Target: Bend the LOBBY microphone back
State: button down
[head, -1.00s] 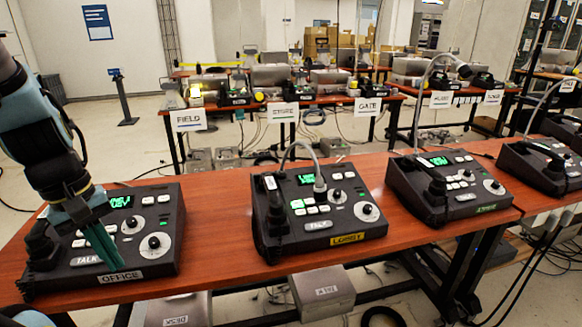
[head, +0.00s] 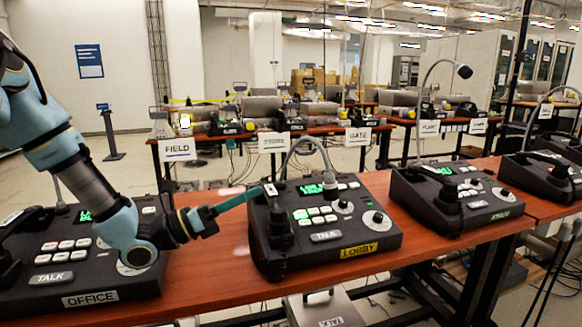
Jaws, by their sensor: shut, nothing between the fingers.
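The LOBBY paging phone (head: 322,222) is a black console with a yellow LOBBY label (head: 358,250), a green screen, pale buttons and a dial. Its grey gooseneck microphone (head: 304,139) rises at the back left, arches over and hangs down, its dark head (head: 330,188) low in front of the screen. My gripper (head: 260,191) is shut and empty. Its teal fingers point right, with the tips near the console's left back corner, left of the microphone neck. I cannot tell whether the tips touch the console, but they look apart from the neck.
The OFFICE phone (head: 90,298) stands at left, partly behind my arm. Another phone (head: 455,193) with a tall curved microphone (head: 424,90) stands to the right. Bare wooden tabletop (head: 215,270) lies between OFFICE and LOBBY. More labelled phones stand on the back tables.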

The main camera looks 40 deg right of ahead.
jog(key=shift+w+r+n+t+h, duration=0.1)
jog(key=shift+w+n+t+h, duration=0.2)
jog(key=shift+w, duration=0.05)
jog(key=shift+d, duration=0.1)
jog(key=w+r+p+x, duration=0.1)
jog(key=r+p+x, duration=0.1)
jog(key=x, duration=1)
jog(key=shift+r+p, duration=0.3)
jog(key=shift+p, duration=0.25)
jog(key=shift+d, duration=0.1)
